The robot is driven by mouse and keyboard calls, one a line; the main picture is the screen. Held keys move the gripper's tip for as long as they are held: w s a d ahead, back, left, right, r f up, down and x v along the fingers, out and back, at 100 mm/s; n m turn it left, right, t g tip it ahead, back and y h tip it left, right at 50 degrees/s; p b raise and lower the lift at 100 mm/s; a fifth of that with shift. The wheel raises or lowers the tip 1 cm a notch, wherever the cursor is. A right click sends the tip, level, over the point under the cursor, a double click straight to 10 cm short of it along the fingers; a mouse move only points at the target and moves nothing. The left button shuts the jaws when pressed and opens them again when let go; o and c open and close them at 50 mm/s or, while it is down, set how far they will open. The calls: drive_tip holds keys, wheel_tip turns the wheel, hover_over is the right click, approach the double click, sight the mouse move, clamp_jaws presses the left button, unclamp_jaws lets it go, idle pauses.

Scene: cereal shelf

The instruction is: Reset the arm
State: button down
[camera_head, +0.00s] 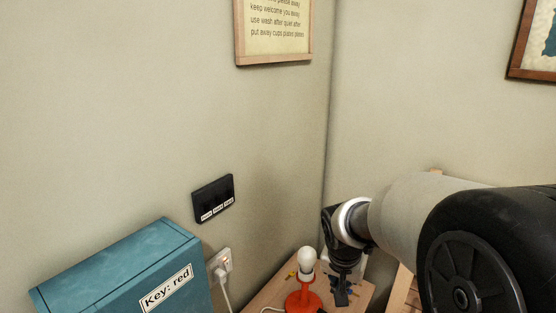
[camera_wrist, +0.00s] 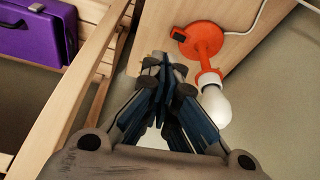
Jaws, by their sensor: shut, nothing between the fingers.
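My gripper (camera_head: 342,296) hangs at the end of my arm, low and right of centre in the head view, just right of the orange lamp. In the wrist view my gripper (camera_wrist: 163,62) shows its fingers together with nothing between them. The orange lamp (camera_head: 303,300) with a bare white bulb stands on a wooden surface. In the wrist view the lamp (camera_wrist: 203,40) is right of the fingers, its bulb beside them. I cannot tell the exact gap between the fingers and the lamp.
A teal box (camera_head: 120,270) labelled "Key: red" stands at lower left. A black panel (camera_head: 214,198) and a socket (camera_head: 220,266) are on the left wall. A wooden frame (camera_wrist: 85,75) and a purple case (camera_wrist: 32,32) lie left in the wrist view. Space above the lamp looks clear.

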drive_tip(key=s+r+n, duration=0.2)
drive_tip(key=s+r, duration=0.2)
drive_tip(key=s, duration=0.9)
drive_tip(key=s+a+r+n+t+y, duration=0.1)
drive_tip(key=s+r+n, duration=0.2)
drive_tip(key=s, duration=0.9)
wheel_tip(320, 180, up, 2)
drive_tip(key=shift+s+r+n+y, duration=0.15)
drive_tip(key=shift+s+n+y, duration=0.15)
drive_tip(key=shift+s, duration=0.1)
